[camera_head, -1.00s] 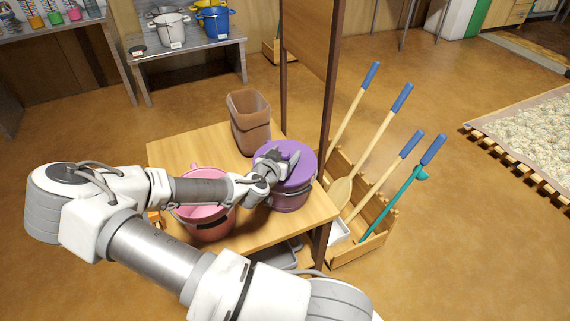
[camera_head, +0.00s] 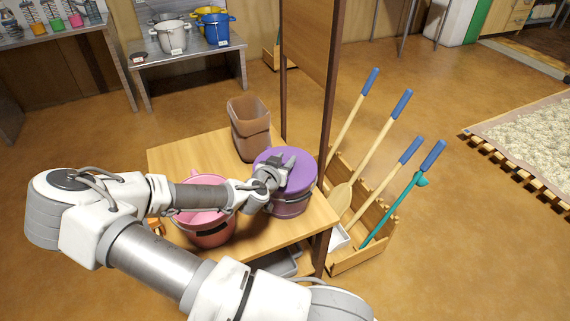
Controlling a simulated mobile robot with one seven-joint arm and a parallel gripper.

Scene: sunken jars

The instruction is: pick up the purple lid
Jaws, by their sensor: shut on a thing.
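The purple lid (camera_head: 300,172) sits at the top of the purple pot (camera_head: 293,206) near the right edge of the wooden table. My gripper (camera_head: 279,168) reaches over the lid from the left and is shut on it near the middle, where my fingers hide the grip. The lid looks level. I cannot tell whether it is touching the pot's rim or slightly above it.
A pink pot (camera_head: 207,228) stands left of the purple pot, partly under my arm. A brown bin (camera_head: 249,128) stands behind. A wooden panel (camera_head: 312,60) rises beside the table (camera_head: 185,150). Long-handled tools stand in a wooden rack (camera_head: 372,240) to the right.

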